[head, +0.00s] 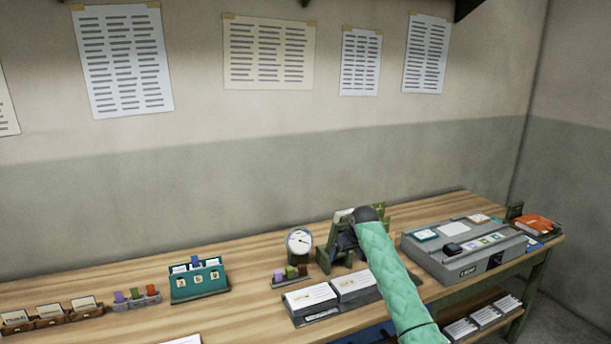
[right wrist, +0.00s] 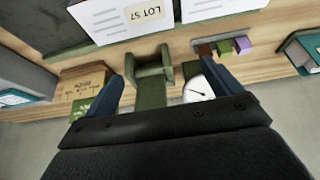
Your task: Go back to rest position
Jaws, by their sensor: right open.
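My right arm, in a green quilted sleeve, reaches over the table in the head view. Its dark right gripper (head: 345,241) is by the green stand (head: 326,262), partly hidden by the wrist. In the right wrist view the two blue fingers of the right gripper (right wrist: 165,78) are spread apart. A green post of the stand (right wrist: 151,92) shows between them; I cannot tell whether a finger touches it. No object is seen held. My left gripper is not in view.
A round dial (head: 299,242) and coloured stamps (head: 291,273) stand left of the gripper. A paper tray (head: 322,317) lies in front. A grey console (head: 457,266) is to the right. Bare wooden table (head: 120,281) shows at the back left; the wall is behind.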

